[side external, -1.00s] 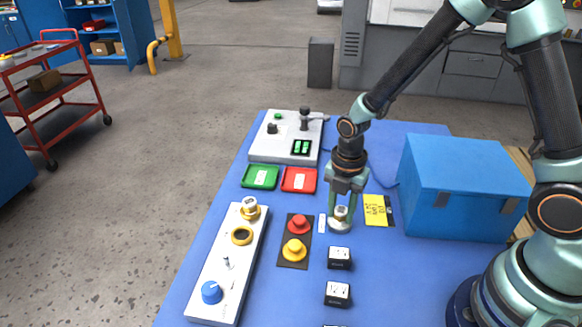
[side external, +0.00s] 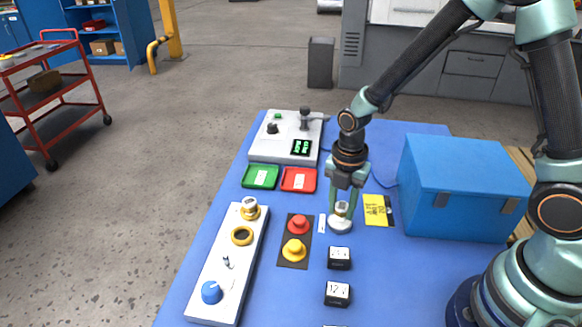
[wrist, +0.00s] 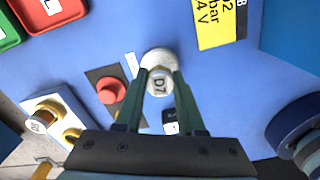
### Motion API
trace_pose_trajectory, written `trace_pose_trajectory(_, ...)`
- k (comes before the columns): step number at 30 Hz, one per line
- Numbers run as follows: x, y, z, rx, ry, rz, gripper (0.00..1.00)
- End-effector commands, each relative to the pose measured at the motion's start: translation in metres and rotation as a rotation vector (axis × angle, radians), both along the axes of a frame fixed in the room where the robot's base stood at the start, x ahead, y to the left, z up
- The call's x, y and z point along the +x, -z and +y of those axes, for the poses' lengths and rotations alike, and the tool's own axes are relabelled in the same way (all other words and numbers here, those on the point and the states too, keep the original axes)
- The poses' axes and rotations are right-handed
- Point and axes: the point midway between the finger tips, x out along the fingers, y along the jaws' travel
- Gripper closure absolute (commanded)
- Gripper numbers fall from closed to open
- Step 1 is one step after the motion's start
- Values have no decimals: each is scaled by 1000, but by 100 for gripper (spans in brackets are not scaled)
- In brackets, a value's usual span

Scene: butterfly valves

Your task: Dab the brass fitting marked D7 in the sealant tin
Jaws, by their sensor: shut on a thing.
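My gripper (side external: 341,211) is shut on the brass fitting marked D7 (wrist: 157,82), which has a pale labelled top. The fitting also shows between the fingertips in the side view (side external: 341,207). A small round tin with a whitish-grey filling (side external: 340,226) stands on the blue mat directly below the fitting. It also shows in the wrist view (wrist: 158,58), around and behind the fitting. I cannot tell whether the fitting's lower end touches the filling. A second brass fitting (side external: 249,204) sits at the far end of the white panel.
The white panel (side external: 223,268) at left carries a brass ring and blue knob. Red and yellow buttons (side external: 296,240) stand just left of the tin. Green and red trays (side external: 299,180) and a control box lie behind. A blue case (side external: 465,190) stands right. Small black boxes (side external: 338,293) stand in front.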

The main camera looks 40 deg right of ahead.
Motion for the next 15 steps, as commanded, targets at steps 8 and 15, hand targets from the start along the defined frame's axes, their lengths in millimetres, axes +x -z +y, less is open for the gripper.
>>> trace_pose_trajectory(8, 1, -21, 0, 0, 0, -3, 100)
trace_pose_trajectory(15, 1, -39, 0, 1, 0, -4, 100)
